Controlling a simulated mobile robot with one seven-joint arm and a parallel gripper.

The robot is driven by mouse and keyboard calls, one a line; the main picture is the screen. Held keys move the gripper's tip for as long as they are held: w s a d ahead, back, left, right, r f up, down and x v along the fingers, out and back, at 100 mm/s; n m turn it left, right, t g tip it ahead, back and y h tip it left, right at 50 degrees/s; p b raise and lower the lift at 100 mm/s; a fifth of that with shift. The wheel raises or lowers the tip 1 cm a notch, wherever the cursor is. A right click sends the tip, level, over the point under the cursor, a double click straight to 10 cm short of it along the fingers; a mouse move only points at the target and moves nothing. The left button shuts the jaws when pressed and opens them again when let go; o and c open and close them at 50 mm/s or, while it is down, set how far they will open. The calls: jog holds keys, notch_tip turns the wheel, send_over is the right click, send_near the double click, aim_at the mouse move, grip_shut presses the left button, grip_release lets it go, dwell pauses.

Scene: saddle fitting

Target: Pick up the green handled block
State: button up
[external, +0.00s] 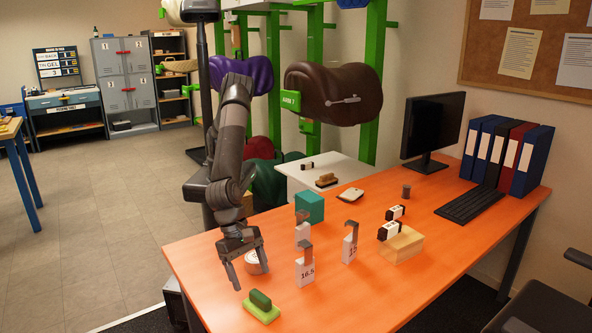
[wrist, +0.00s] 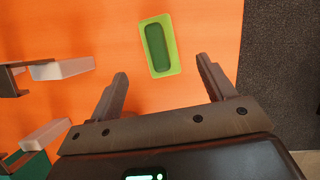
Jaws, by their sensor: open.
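The green handled block (external: 261,307) lies on the orange table near its front edge. It has a light green base and a dark green handle on top. In the wrist view the block (wrist: 157,48) lies ahead of the fingertips, roughly centred between them, its handle running nearly along the finger direction. My gripper (external: 248,272) is open and empty. It is above the table, behind the block in the external view. In the wrist view my gripper (wrist: 163,78) shows both fingers spread, with bare table between them and no contact with the block.
A white tag block marked 16.5 (external: 305,273) with a grey hook stands right of the green block. Similar hooked blocks (external: 349,247) stand farther back. A roll (external: 256,262) sits beside my gripper. A teal box (external: 309,207) and wooden block (external: 403,245) are behind. The front right table is clear.

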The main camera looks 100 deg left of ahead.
aim_at(258, 293)
jog(key=x, duration=0.9)
jog(key=shift+a, duration=0.15)
jog(key=c, duration=1.1)
